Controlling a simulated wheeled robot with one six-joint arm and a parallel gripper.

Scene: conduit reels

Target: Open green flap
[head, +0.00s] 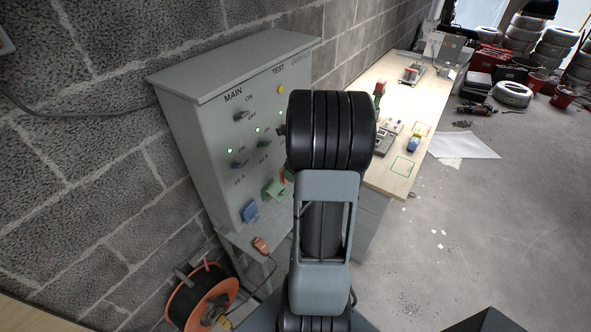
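The green flap (274,190) is on the lower front of the grey control box (190,130), between a blue flap (250,211) and a red part (287,175). My arm partly covers the area just right of it. I cannot tell for sure how far the green flap stands from its socket. My arm rises in the middle of the view, in front of the right part of the box. My gripper is hidden behind my arm.
The box carries switches and lit green lamps. An orange cable reel (203,297) stands below it. A workbench (392,178) with tools runs along the wall to the right. A small orange-brown plug (261,245) lies on the ledge under the box. The floor at right is mostly clear.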

